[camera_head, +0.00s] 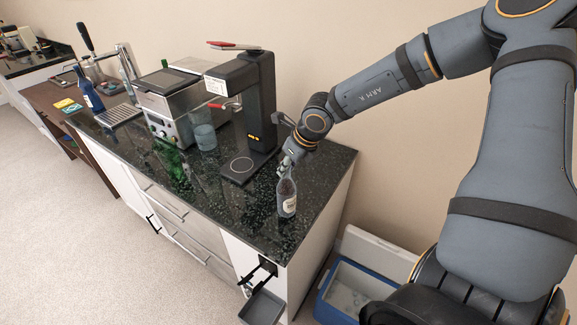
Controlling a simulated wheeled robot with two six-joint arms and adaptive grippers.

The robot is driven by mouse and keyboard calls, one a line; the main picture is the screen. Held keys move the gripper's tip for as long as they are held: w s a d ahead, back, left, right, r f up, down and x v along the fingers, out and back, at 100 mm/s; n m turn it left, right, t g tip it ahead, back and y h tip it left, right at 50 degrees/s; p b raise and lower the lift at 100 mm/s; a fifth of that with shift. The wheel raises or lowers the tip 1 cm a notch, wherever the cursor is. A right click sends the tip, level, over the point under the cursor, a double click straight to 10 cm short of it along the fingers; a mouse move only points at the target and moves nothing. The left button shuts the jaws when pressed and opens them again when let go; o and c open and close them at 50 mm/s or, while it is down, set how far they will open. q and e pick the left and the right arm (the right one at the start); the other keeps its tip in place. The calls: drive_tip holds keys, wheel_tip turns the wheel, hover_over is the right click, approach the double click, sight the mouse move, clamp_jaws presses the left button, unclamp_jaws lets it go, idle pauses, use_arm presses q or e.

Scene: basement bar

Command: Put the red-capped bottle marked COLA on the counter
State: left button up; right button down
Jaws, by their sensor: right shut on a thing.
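My right gripper (287,168) is shut on the bottle's neck from above. The bottle's base appears to be at the counter top; I cannot tell whether it rests there fully. My left gripper is not in view.
A black coffee machine (256,100) stands just left of the bottle. A blue cooler (352,285) sits on the floor at the right.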

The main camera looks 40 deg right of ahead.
drive_tip(key=shift+f, duration=0.2)
drive_tip(key=c, duration=1.1)
unclamp_jaws()
drive_tip(key=shift+d, duration=0.15)
drive_tip(key=shift+c, duration=0.2)
drive_tip(key=shift+r, duration=0.1)
drive_tip(key=shift+r+p, duration=0.2)
drive_tip(key=shift+p, duration=0.1)
drive_tip(key=p+v, duration=1.1)
drive_tip(key=p, duration=0.3)
drive_tip(key=shift+s+r, duration=0.2)
drive_tip(key=shift+r, duration=0.15)
drive_tip(key=shift+w, duration=0.15)
